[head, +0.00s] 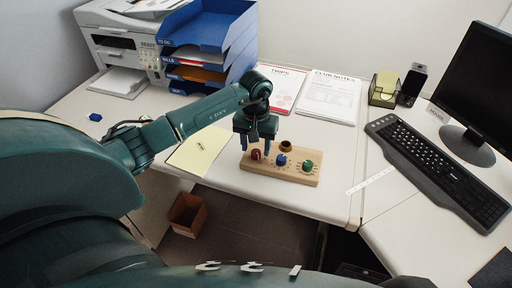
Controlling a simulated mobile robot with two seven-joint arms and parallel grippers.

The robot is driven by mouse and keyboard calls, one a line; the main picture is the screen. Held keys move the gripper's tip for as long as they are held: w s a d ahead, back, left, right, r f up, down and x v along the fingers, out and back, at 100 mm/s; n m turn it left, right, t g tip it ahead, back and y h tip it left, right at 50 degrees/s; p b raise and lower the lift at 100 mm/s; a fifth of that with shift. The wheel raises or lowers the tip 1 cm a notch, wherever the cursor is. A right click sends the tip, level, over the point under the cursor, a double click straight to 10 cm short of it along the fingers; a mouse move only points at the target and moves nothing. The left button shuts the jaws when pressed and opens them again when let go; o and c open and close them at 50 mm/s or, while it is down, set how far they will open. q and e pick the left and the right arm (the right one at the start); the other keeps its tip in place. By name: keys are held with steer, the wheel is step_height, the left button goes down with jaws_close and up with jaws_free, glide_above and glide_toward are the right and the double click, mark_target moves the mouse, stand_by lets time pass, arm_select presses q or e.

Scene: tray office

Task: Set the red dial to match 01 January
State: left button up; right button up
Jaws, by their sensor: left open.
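A wooden board (300,180) lies on the desk in the middle of the head view. It bears a red dial (256,155) at its left, a blue dial (281,160), a green dial (307,165) at its right and a brown round piece (286,146) at the back. My left gripper (255,148) points down over the board's left end, at the red dial. Its fingers are apart, and I cannot tell whether they touch the dial. The dial's marks are too small to read. My right gripper is not in view.
A yellow sheet (199,150) lies left of the board. Blue stacked trays (208,45) and a printer (122,45) stand at the back left. Papers (331,97) lie behind the board. A keyboard (437,170) and monitor (480,75) are at the right.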

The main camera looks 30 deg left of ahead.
arm_select(q)
steer(key=shift+f, duration=0.7)
steer(key=shift+c, duration=0.4)
steer(key=c, duration=0.9)
